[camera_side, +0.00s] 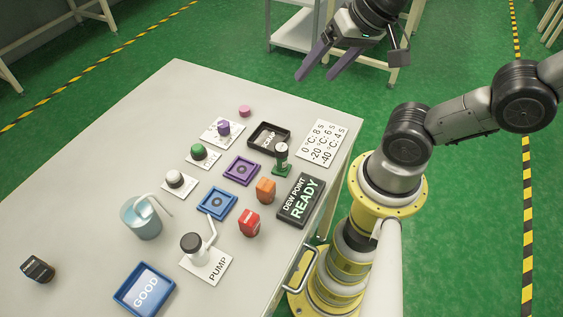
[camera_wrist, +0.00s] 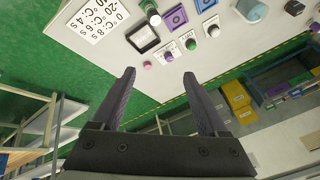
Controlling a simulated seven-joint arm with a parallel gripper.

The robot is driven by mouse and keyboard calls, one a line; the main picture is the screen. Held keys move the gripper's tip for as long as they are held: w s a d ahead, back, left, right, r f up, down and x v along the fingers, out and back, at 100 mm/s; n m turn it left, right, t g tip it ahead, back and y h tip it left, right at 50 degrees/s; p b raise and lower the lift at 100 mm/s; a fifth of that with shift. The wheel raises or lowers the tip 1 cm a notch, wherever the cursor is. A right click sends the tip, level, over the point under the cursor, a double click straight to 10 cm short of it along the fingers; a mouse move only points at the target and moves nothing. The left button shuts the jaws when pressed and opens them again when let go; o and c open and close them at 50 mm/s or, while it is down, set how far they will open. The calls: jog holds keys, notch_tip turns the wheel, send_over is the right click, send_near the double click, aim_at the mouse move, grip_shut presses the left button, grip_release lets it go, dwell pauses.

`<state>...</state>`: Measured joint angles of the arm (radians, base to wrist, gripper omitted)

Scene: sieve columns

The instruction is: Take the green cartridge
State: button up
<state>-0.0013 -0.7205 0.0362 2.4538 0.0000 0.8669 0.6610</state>
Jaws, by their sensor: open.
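A small upright dark green cylinder with a pale top (camera_side: 282,151) stands on a green base near the table's right edge, and it also shows at the top of the wrist view (camera_wrist: 149,8). A green round cap (camera_side: 198,151) sits on a white labelled card left of it; it also shows in the wrist view (camera_wrist: 191,44). I cannot tell for certain which is the cartridge. My gripper (camera_side: 316,75) is open and empty, high beyond the table's far right edge and apart from both. Its two fingers (camera_wrist: 158,75) are spread in the wrist view.
The black tray (camera_side: 251,137), purple tray (camera_side: 229,176) and blue tray (camera_side: 207,209) lie nearby. Orange (camera_side: 265,190) and red (camera_side: 249,222) blocks stand close to the READY display (camera_side: 302,200). A pump (camera_side: 193,245) and blue jug (camera_side: 139,218) stand nearer. The table's far left is clear.

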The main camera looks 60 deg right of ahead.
jog(key=w+f+m+g, duration=0.1)
jog(key=w+f+m, duration=0.15)
jog(key=m, duration=0.45)
jog(key=m+g, duration=0.5)
jog(key=m, duration=0.2)
send_over(281, 157)
jog(key=d, duration=0.2)
notch_tip(281, 157, down, 10)
jog(key=f, duration=0.7)
jog(key=shift+a+f, duration=0.2)
jog(key=shift+f, duration=0.1)
jog(key=shift+w+f, duration=0.2)
jog(key=shift+f, duration=1.45)
jog(key=shift+w+f, duration=0.15)
jog(key=shift+f, duration=1.45)
grip_shut()
